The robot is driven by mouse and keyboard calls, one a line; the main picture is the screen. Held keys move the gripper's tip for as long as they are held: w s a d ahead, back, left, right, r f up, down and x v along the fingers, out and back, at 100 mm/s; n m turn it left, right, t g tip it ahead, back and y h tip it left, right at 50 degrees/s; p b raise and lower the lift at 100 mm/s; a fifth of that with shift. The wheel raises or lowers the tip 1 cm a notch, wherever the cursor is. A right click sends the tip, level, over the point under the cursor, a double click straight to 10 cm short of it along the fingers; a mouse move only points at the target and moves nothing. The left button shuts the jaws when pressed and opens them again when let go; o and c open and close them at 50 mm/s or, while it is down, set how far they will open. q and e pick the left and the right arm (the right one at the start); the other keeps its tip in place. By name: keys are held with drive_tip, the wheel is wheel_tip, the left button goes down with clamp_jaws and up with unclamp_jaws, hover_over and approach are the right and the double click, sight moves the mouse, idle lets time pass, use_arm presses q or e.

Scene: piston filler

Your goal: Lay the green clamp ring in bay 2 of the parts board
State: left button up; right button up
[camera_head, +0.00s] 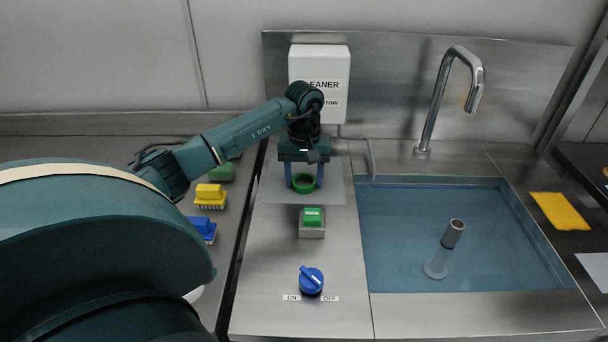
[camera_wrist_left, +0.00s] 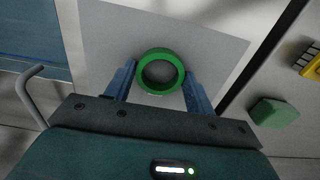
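The green clamp ring (camera_head: 304,191) is on or just above a grey sheet (camera_head: 275,187) in front of the white cleaner box. My left gripper (camera_head: 304,183) points down over it, with blue fingers on either side of the ring. In the left wrist view the ring (camera_wrist_left: 160,92) sits between the two fingertips (camera_wrist_left: 160,70), very close to both. I cannot tell whether the fingers touch it. My right gripper is out of view. I cannot make out a parts board or a bay 2 in either view.
A green button box (camera_head: 312,231) and a blue ON/OFF knob (camera_head: 311,280) stand in front of the sheet. A water-filled sink (camera_head: 400,235) with a tap (camera_head: 436,100) lies right. A yellow brush (camera_head: 210,196) and blue brush (camera_head: 203,228) lie left. A yellow cloth (camera_head: 559,211) lies far right.

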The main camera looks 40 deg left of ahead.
use_arm(q)
drive_tip(key=o, duration=0.4)
drive_tip(key=shift+o, duration=0.2)
drive_tip(key=shift+r, duration=0.1)
